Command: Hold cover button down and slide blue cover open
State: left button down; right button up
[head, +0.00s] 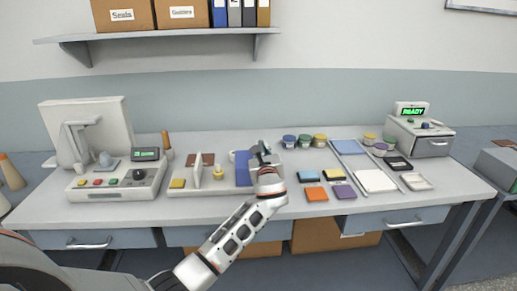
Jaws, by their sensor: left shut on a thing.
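The blue cover (242,169) stands over the right part of a pale bobbin tray (205,191) on the table, left of centre. A yellow block like a button (177,184) sits at the tray's front left, with nothing touching it. My left gripper (262,153) is at the right side of the blue cover and shut on it; its wrist hides the tray's right end. The exact contact is too small to see. My right gripper is not in view.
A white machine with a button panel (118,187) stands left of the tray. Several lidded jars (289,141) and coloured pads (317,194) lie to the right, near my gripper. A device reading READY (432,145) is at the back right. The table's front strip is mostly clear.

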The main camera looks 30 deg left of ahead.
pick_arm(q)
jog(key=c, duration=2.1)
grip_release()
jog(key=shift+f, duration=0.1)
jog(key=v, duration=1.2)
jog(key=shift+f, duration=0.1)
